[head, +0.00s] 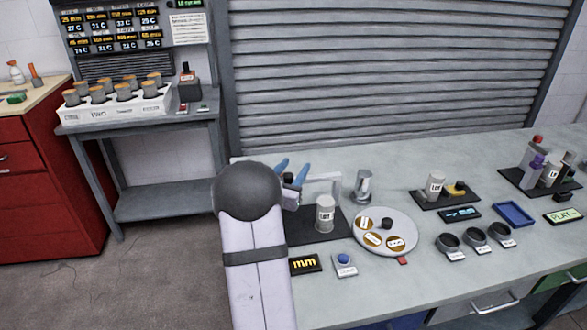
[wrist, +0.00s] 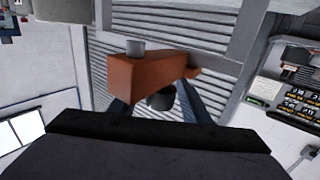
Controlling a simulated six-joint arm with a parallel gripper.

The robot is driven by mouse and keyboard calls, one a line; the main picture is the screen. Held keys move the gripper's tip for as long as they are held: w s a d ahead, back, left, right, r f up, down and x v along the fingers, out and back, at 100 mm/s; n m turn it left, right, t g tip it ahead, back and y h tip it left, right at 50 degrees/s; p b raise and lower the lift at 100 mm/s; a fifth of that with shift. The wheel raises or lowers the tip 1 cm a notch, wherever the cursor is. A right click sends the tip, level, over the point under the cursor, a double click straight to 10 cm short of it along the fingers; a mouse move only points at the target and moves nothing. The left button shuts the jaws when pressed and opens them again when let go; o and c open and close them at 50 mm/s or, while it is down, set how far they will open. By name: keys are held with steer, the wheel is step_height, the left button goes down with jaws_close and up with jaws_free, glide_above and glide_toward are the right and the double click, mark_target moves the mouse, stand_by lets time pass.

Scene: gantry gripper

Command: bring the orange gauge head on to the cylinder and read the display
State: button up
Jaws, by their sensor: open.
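The orange gauge head (wrist: 148,72) shows in the wrist view as an orange block with a grey round piece on top and a dark knob (wrist: 160,100) below. My gripper (head: 291,168) is open, with blue fingers at the left end of the pale gantry frame (head: 322,180). In the wrist view its fingers (wrist: 155,98) lie on either side of the dark knob; contact cannot be told. My arm hides the orange part in the head view. A grey labelled cylinder (head: 325,214) stands upright on the dark base (head: 302,237), right of my gripper. The display (head: 305,264) shows yellow "mm".
A round plate (head: 405,237) with labelled discs and a metal cup (head: 363,186) stand right of the cylinder. Dark rings (head: 447,243) and a blue tray (head: 513,214) lie farther right.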

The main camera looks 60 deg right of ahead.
jaws_close()
steer(key=s+d+b, duration=0.3)
steer(key=s+d, duration=0.3)
steer(key=shift+s+d, duration=0.35)
steer(key=shift+s+d+b, duration=0.25)
steer(key=shift+b, duration=0.05)
steer(key=shift+r, duration=0.1)
jaws_free()
steer(key=shift+a, duration=0.1)
